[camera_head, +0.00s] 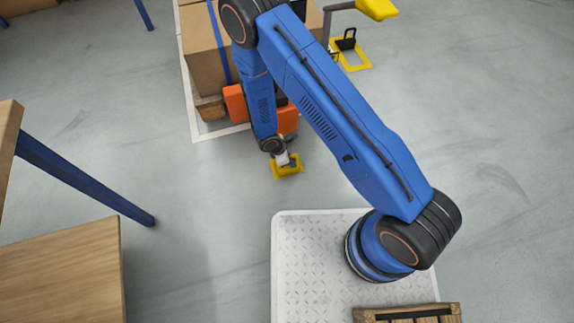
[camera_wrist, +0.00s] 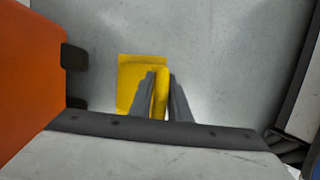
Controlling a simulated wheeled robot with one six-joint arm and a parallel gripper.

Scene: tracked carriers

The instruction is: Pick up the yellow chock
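The yellow chock (camera_head: 289,172) sits on the grey floor just in front of the orange part of the carrier load, below the end of my arm. In the wrist view the chock (camera_wrist: 137,72) shows a flat yellow plate and an upright fin. My gripper (camera_wrist: 161,82) has one grey finger on each side of this fin. The fin fills the space between the fingers with no clear gap, so the gripper looks shut on it. In the head view my gripper (camera_head: 285,159) partly hides the chock. I see no clear lift off the floor.
An orange block (camera_wrist: 28,65) stands close at the left in the wrist view. Cardboard boxes (camera_head: 202,48) stand behind on a white-edged base. A yellow floor frame (camera_head: 358,66) with a black item lies at upper right. Wooden shelving (camera_head: 60,275) stands at left. The floor around the chock's front is clear.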

